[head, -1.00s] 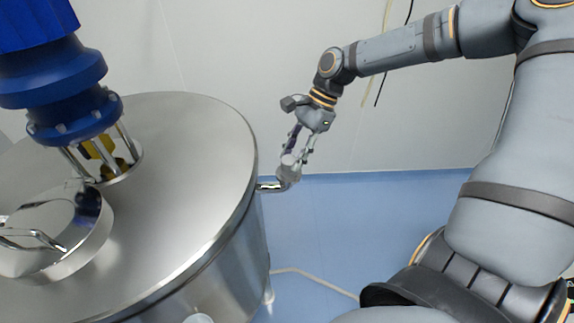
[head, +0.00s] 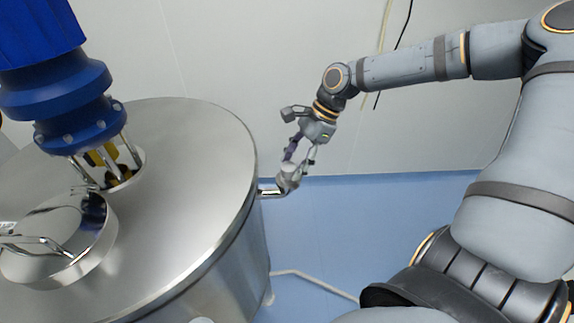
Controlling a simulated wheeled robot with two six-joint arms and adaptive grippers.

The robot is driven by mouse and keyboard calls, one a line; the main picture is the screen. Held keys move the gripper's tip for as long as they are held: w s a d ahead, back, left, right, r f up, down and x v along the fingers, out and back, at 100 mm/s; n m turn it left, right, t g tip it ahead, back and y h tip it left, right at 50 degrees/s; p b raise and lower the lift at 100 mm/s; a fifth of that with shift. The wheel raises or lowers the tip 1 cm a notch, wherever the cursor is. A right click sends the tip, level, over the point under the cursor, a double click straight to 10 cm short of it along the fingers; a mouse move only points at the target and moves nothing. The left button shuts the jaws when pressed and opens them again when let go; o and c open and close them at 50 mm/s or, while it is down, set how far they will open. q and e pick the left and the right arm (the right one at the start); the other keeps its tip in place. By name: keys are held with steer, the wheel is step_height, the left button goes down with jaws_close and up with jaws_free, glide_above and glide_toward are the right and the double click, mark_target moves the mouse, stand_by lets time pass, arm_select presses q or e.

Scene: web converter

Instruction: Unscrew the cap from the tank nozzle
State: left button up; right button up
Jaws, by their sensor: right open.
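The tank (head: 190,215) is a large steel vessel on the left of the head view. Its nozzle (head: 268,192) is a short pipe from the right side of the tank, bending upward. The cap (head: 290,170) is a small pale grey piece on top of the nozzle's end. My right gripper (head: 298,163) comes down from the upper right, with its fingers apart just above and around the cap's upper part. I cannot tell whether the fingers touch the cap. My left gripper is not in view.
A blue motor (head: 75,95) stands on the tank lid, with a round steel hatch (head: 60,240) and handle beside it. A pale hose (head: 312,278) lies on the blue floor (head: 385,215). The space right of the nozzle is free up to my arm.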

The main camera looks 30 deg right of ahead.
steer(key=shift+r+m+t, duration=0.25)
steer(key=shift+m+t, duration=0.05)
steer(key=shift+m, duration=0.1)
steer(key=shift+s+a+f+m, duration=0.1)
steer(key=shift+s+f+m, duration=0.1)
steer(key=shift+m, duration=0.1)
steer(key=shift+m+t, duration=0.3)
steer(key=shift+m, duration=0.1)
